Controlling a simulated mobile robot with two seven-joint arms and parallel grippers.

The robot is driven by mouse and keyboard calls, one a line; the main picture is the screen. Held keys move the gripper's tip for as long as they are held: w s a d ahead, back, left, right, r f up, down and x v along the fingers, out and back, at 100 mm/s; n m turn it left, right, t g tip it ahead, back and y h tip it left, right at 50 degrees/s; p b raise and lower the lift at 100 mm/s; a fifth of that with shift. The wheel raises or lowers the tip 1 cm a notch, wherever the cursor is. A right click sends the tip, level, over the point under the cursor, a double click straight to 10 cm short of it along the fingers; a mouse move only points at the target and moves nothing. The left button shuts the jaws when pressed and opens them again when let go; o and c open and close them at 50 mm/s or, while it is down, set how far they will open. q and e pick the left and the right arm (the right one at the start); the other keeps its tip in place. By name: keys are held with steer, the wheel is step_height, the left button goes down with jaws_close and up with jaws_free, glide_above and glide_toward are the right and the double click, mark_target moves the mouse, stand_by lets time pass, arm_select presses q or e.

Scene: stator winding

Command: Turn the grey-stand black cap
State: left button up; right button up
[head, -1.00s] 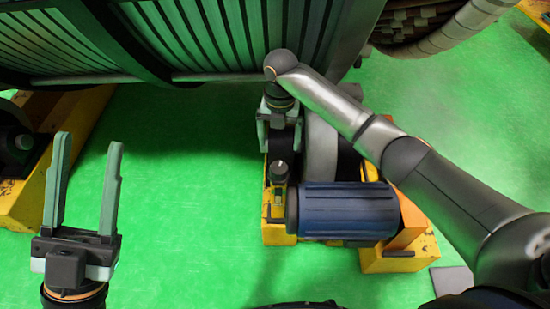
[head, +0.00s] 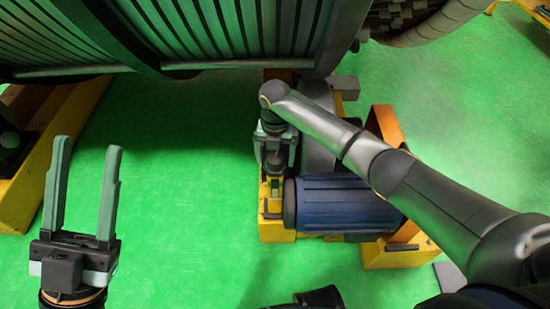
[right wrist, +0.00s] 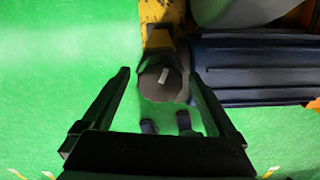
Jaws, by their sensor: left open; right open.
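The dark, many-sided black cap (right wrist: 152,88) with a small light mark shows in the right wrist view, between the two fingers and apart from both. My right gripper (right wrist: 159,74) is open above it, pointing down. In the head view the right gripper (head: 274,168) covers the spot at the left end of the blue motor, so the cap is mostly hidden there. I cannot make out its stand clearly. My left gripper (head: 90,146) is open and empty over the green floor at the left.
The ribbed blue motor (head: 345,205) lies on a yellow base (head: 275,236), close to the right of my right gripper. An orange bracket (head: 384,122) stands behind it. The large stator (head: 210,40) hangs across the top. Green floor (head: 180,220) is clear between the grippers.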

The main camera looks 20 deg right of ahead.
steer(key=c, duration=1.4)
